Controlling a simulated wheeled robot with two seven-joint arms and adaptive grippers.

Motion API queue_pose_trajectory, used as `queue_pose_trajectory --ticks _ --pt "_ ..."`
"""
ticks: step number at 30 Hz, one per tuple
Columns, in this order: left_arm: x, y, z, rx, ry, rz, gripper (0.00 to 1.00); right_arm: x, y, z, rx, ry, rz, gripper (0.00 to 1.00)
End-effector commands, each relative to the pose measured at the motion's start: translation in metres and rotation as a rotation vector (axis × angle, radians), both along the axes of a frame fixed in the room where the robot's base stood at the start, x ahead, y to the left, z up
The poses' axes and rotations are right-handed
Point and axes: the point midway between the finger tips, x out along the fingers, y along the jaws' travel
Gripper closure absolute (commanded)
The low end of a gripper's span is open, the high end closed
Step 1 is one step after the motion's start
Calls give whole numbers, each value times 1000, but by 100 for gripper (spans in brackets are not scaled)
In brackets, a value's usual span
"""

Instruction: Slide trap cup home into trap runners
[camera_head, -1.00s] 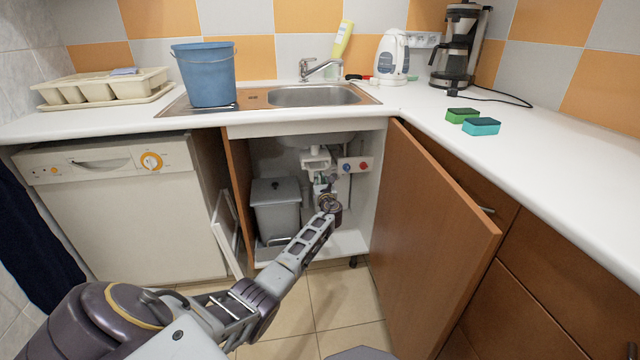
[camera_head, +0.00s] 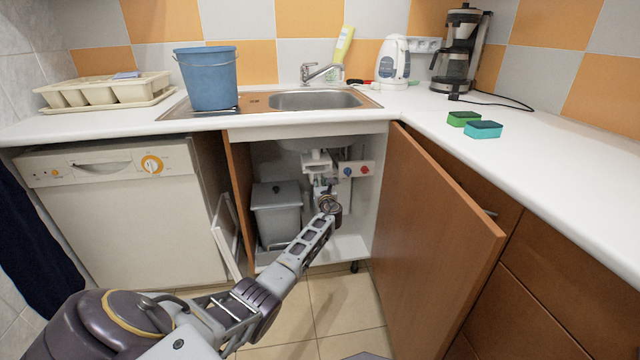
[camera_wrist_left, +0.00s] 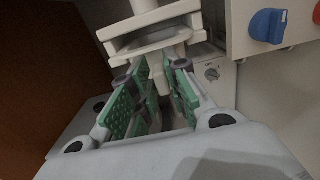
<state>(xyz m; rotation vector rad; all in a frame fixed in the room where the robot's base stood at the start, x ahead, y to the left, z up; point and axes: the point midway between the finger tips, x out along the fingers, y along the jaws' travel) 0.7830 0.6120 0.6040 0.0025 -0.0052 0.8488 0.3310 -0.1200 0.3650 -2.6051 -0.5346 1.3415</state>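The white trap runners (camera_head: 316,157) hang under the sink inside the open cabinet. In the left wrist view they show as a pale layered block (camera_wrist_left: 150,38) at the top centre. My left gripper (camera_head: 322,186) reaches into the cabinet just below them. In the left wrist view its green-padded fingers (camera_wrist_left: 162,82) stand either side of a pale piece, apparently the trap cup (camera_wrist_left: 160,74), which fills the gap near the fingertips. The fingers hide much of the cup, and I cannot tell how far it sits in the runners. My right gripper is not in view.
The cabinet door (camera_head: 435,235) stands open on the right. A grey bin (camera_head: 277,212) stands left of my gripper. A panel with blue and red knobs (camera_head: 356,169) is close on the right; its blue knob (camera_wrist_left: 267,25) shows in the left wrist view.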

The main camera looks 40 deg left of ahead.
Motion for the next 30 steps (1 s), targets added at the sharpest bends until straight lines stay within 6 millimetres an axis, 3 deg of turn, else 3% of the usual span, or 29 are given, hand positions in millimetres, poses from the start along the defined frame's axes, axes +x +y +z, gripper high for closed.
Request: queue_pose_trajectory --ticks 4,19,30 --pt "0 0 0 0 0 0 63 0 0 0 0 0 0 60" --pt "-2 -3 -1 0 0 0 63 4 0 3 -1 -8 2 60" --pt "-16 -19 -1 0 0 -1 63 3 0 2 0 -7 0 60"
